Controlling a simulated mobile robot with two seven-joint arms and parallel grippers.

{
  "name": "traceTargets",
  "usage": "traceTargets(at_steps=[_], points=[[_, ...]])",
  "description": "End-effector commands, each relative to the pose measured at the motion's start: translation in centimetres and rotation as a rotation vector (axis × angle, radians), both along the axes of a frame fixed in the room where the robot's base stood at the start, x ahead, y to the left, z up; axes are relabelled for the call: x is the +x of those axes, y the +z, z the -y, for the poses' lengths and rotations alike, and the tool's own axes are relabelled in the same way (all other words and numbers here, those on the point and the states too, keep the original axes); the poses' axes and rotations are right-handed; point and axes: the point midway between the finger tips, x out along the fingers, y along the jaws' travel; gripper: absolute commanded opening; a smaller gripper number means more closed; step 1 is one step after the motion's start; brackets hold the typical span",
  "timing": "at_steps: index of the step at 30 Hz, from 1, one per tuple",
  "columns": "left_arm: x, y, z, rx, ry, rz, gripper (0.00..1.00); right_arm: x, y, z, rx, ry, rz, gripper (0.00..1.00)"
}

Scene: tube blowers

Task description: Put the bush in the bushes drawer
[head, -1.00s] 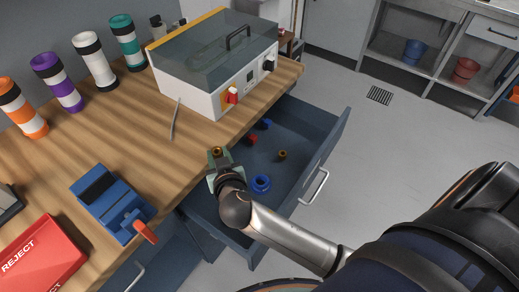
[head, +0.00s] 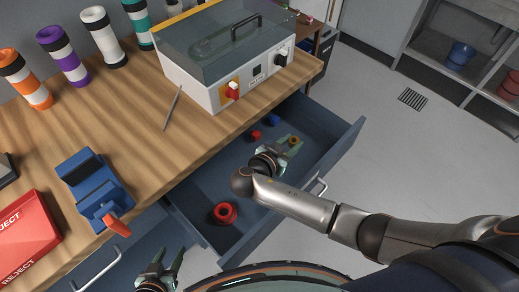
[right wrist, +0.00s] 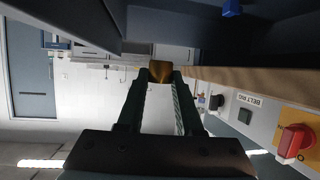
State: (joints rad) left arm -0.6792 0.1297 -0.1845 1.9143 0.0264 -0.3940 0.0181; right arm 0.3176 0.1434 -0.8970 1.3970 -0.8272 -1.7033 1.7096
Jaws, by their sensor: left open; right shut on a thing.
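The bush is a small bronze-brown piece (head: 293,140) at the tips of my right gripper (head: 289,144). In the right wrist view the bush (right wrist: 160,72) sits between the two shut fingertips. The drawer (head: 190,200) under the bench is pulled open, and my right gripper is over its inside; its exact height above the drawer floor is unclear. A red ring (head: 225,212), a small red piece (head: 256,134) and a small blue piece (head: 273,119) lie in the drawer. My left gripper (head: 170,258) is open and empty, low in front of the bench.
My right forearm crosses the drawer's front and hides part of the inside. On the bench stand a white machine (head: 205,90) with a clear lid, a blue vise (head: 90,185), a red reject tray (head: 22,235) and several striped tubes. Open floor lies right of the drawer.

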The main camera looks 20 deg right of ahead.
Motion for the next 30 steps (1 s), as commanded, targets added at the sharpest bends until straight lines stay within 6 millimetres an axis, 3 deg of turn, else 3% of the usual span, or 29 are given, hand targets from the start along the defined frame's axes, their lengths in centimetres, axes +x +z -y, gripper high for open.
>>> traceTargets(at_steps=[8,21,26,30], points=[[0.0,0.1,0.0,0.000,0.000,0.000,0.50,0.6,0.1,1.3,-0.004,-0.046,0.002,0.00],[0.0,0.0,0.0,0.001,0.001,0.000,0.50,7.4,-3.6,6.5,-0.004,-0.048,0.001,0.00],[0.0,-0.7,0.0,0.001,0.001,0.000,0.50,8.5,-5.9,7.3,-0.003,-0.046,-0.002,0.00],[0.0,-0.2,-0.1,0.002,0.000,-0.001,0.50,9.1,-6.5,7.5,-0.003,-0.044,-0.002,0.00]])
